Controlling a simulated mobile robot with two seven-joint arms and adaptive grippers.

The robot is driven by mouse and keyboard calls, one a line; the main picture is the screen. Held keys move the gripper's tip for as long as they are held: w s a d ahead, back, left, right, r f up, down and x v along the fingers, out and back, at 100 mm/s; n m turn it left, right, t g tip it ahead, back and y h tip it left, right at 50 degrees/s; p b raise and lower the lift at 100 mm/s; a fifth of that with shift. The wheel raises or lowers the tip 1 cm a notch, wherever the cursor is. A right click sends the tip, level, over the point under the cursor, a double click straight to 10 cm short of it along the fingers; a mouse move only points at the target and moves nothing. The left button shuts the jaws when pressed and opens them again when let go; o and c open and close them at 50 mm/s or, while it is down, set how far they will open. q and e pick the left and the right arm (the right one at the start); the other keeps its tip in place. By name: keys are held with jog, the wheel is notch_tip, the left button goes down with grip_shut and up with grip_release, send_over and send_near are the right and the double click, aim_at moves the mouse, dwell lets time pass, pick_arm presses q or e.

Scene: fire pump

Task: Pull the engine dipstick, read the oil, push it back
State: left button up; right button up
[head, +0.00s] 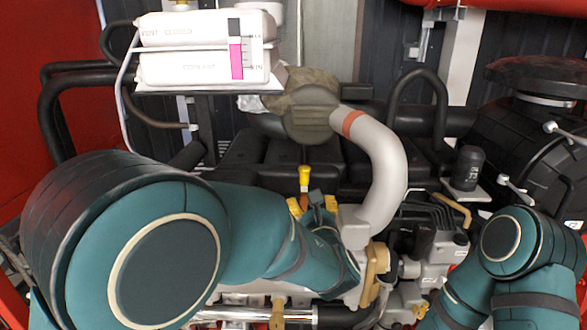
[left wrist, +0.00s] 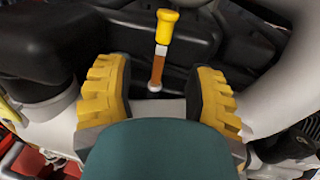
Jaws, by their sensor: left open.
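The engine dipstick (head: 304,177) has a yellow handle and stands upright behind my left gripper (head: 314,203) in the head view. In the left wrist view the yellow dipstick handle (left wrist: 166,26) tops an orange-brown stem, which ends at a pale ring (left wrist: 155,86). My left gripper (left wrist: 160,82) is open, with yellow ridged fingers on either side of the stem's lower part in the picture. Neither finger appears to touch the dipstick. The stem below the ring is hidden.
A grey curved pipe (head: 388,165) with a red band rises right of the dipstick. A white tank (head: 190,55) with a pink level strip is at upper left. Black hoses and dark engine covers (head: 255,165) surround the spot. A black cylinder (head: 467,168) stands to the right.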

aim_at(303, 172)
pick_arm(q)
jog(key=w, duration=0.4)
jog(key=w+a+p, duration=0.1)
jog(key=w, duration=0.8)
jog(key=shift+w+a+r, duration=0.3)
jog(key=shift+w+r, duration=0.05)
jog(key=shift+o, duration=0.3)
grip_shut()
